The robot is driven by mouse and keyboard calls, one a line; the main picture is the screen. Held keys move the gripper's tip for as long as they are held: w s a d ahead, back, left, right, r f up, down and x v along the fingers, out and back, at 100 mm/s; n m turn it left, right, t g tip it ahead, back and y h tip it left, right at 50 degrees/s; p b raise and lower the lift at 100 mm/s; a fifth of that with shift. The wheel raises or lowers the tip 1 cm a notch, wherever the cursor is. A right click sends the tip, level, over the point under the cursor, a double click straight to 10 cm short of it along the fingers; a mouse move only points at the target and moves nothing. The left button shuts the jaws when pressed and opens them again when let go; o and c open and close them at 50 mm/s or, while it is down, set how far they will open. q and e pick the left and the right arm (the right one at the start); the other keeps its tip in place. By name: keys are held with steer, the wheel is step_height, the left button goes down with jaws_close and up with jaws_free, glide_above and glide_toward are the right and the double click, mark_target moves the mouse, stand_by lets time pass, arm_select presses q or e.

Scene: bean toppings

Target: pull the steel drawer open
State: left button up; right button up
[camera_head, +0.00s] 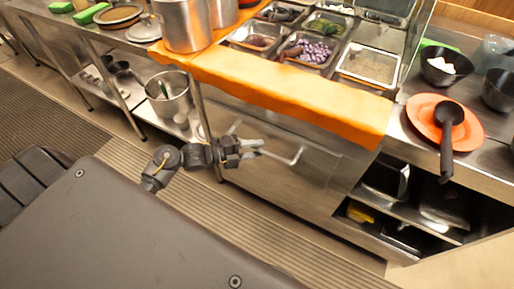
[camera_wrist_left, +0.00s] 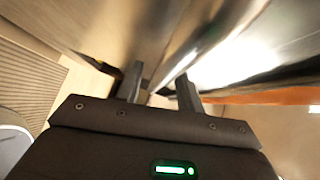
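The steel drawer (camera_head: 312,166) is in the front of the counter, below the orange ledge, and looks closed in the head view. Its bar handle (camera_head: 284,159) sticks out from the front. My left gripper (camera_head: 256,148) is at the handle's left part and hides some of it. In the left wrist view, the two fingers of my left gripper (camera_wrist_left: 160,86) stand apart. A bright steel bar, apparently the handle (camera_wrist_left: 178,68), shows between and beyond them. I cannot tell whether either finger touches it. My right gripper is not in view.
The orange ledge (camera_head: 270,85) overhangs the drawer, with topping pans (camera_head: 368,66) behind it. An orange plate with a black ladle (camera_head: 451,112) lies at right. Open shelves (camera_head: 405,205) are right of the drawer. The floor (camera_head: 235,215) before it is clear.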

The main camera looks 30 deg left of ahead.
arm_select(q)
steer(key=shift+w+d, duration=0.35)
steer(key=shift+d, duration=0.05)
jaws_close()
